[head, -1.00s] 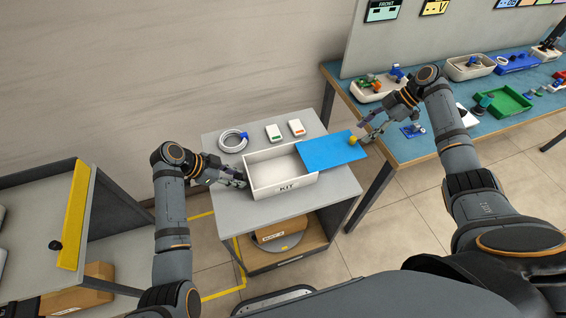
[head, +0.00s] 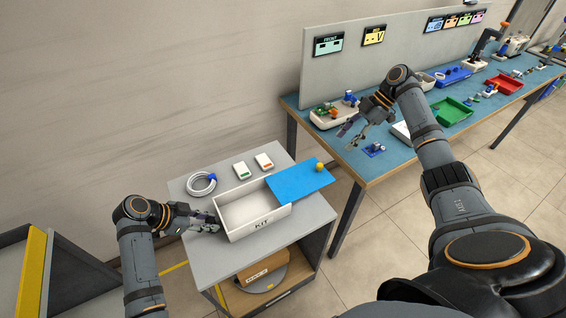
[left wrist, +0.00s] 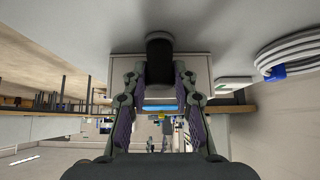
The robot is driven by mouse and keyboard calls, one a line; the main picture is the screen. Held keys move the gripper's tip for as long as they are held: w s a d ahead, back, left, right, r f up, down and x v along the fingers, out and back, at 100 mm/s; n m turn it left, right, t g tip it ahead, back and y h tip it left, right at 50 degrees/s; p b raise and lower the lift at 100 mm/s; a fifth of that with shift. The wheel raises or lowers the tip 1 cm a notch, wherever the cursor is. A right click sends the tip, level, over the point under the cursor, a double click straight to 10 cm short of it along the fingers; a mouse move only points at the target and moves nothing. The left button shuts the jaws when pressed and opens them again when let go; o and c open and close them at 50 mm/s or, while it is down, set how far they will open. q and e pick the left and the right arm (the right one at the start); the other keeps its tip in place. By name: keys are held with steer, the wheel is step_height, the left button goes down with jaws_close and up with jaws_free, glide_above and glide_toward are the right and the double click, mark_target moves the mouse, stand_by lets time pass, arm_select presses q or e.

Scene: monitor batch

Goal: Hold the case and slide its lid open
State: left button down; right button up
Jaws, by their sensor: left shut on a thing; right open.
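The white case (head: 262,226), labelled KIT, sits on the small grey stand with its inside largely uncovered and empty. Its blue lid (head: 300,182) is slid far out to the right, its left end still at the case. A yellow knob (head: 319,167) stands on the lid's far right end. My right gripper (head: 345,136) is open and empty, apart from the knob, above the workbench's left end.
A coiled white cable (head: 201,184) and two small white boxes (head: 242,170) (head: 264,161) lie behind the case on the stand (head: 205,256). The blue workbench (head: 390,162) at right holds trays and parts. A gap separates stand and workbench.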

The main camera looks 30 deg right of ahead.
arm_select(q)
steer(key=c, duration=1)
jaws_free()
steer(key=shift+r, duration=0.1)
